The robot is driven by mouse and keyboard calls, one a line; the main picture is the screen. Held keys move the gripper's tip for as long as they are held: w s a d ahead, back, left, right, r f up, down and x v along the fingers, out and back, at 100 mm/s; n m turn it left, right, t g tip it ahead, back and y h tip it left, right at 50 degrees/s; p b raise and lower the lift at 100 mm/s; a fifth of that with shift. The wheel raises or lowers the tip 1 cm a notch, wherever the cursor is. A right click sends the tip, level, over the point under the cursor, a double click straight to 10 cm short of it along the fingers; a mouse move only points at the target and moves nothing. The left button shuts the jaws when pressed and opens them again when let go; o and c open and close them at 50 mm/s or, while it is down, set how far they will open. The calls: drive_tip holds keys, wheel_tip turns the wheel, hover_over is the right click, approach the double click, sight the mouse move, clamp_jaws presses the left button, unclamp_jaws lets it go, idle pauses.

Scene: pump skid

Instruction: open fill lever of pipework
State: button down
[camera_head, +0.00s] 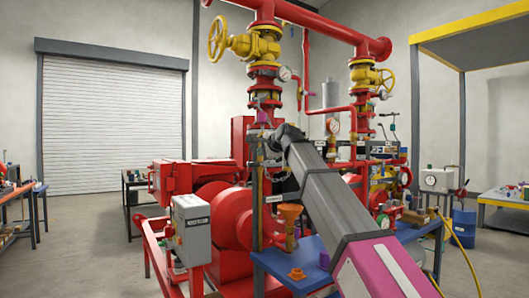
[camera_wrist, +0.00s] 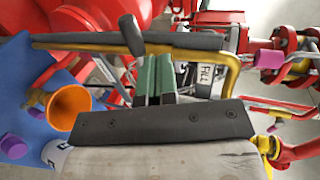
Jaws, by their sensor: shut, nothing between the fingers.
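The pipework is a red assembly with a tall riser (camera_head: 265,95) and yellow valves; parts of it also fill the wrist view. In the head view my arm hides the gripper and the handle.
An orange funnel (camera_head: 290,211) stands above a blue table (camera_head: 290,266); it also shows in the wrist view (camera_wrist: 69,107). A bent yellow pipe (camera_wrist: 232,68) and a purple fitting (camera_wrist: 268,58) are close by. A grey control box (camera_head: 191,228) stands left.

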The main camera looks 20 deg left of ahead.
drive_tip(key=shift+x, duration=2.9)
drive_tip(key=shift+s+a+f, duration=0.1)
drive_tip(key=shift+s+f, duration=0.1)
drive_tip(key=shift+f, duration=0.2)
drive_tip(key=shift+s+a+f, duration=0.15)
drive_tip(key=shift+s+f, duration=0.05)
drive_tip(key=shift+f, duration=1.75)
drive_tip(key=shift+w+f, duration=0.15)
drive_tip(key=shift+f, duration=0.55)
drive_tip(key=shift+w+d+f, duration=0.3)
drive_tip(key=shift+f, duration=0.3)
drive_tip(key=shift+w+d+f, duration=0.45)
drive_tip(key=shift+w+f, duration=0.1)
drive_tip(key=shift+f, duration=0.1)
drive_tip(key=shift+s+a, duration=0.3)
drive_tip(key=shift+s, duration=0.15)
